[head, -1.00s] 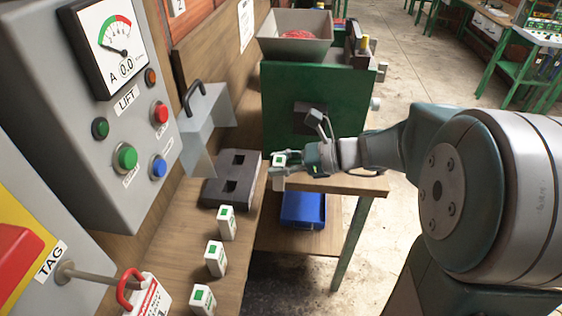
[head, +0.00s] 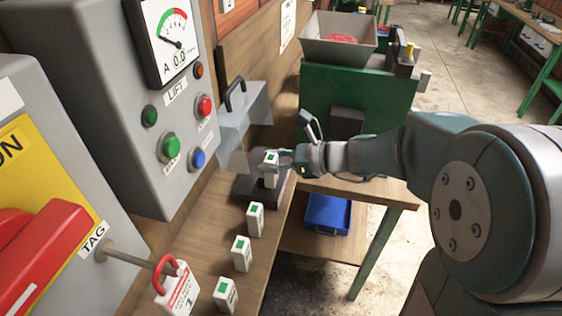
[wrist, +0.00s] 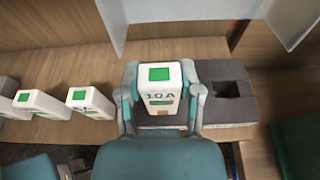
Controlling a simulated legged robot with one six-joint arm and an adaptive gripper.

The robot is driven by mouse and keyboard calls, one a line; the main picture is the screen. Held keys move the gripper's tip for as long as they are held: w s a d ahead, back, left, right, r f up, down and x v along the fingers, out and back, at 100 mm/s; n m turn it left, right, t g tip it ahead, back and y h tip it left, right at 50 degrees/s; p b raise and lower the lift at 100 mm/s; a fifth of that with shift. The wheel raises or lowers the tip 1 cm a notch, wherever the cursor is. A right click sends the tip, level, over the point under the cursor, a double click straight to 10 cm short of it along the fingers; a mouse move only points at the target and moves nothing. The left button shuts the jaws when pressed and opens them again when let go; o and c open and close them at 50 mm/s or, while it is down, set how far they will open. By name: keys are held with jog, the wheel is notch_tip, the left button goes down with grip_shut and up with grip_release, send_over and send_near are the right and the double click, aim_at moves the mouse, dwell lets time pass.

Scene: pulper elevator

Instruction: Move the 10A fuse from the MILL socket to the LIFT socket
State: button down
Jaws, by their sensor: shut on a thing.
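The 10A fuse (wrist: 160,98), white with a green top patch, is held between the two fingers of my gripper (wrist: 162,85). In the head view, my gripper (head: 277,160) holds the fuse (head: 269,170) over the dark socket block (head: 250,188). In the wrist view, the block (wrist: 245,108) shows one empty square socket (wrist: 232,89) to the right of the fuse. The other socket is hidden by the fuse and my gripper. I cannot tell whether the fuse's lower end is in it. No MILL or LIFT socket label is readable on the block.
Several spare white fuses (head: 242,253) stand along the bench (head: 200,255). A grey guard with a handle (head: 245,115) is behind the block. The LIFT panel (head: 90,100) and a padlock (head: 176,290) are at left. A blue tray (head: 328,214) is below, a green machine (head: 360,100) beyond.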

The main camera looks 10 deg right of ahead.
jog(key=shift+r+x, duration=0.15)
jog(key=shift+x, duration=0.55)
jog(key=shift+r+x, duration=0.15)
jog(key=shift+x, duration=0.5)
jog(key=shift+a, duration=0.15)
jog(key=shift+w+f, duration=0.1)
jog(key=shift+f, duration=2.25)
dwell(2.1)
jog(key=shift+c, duration=0.9)
grip_release()
jog(key=v, duration=1.2)
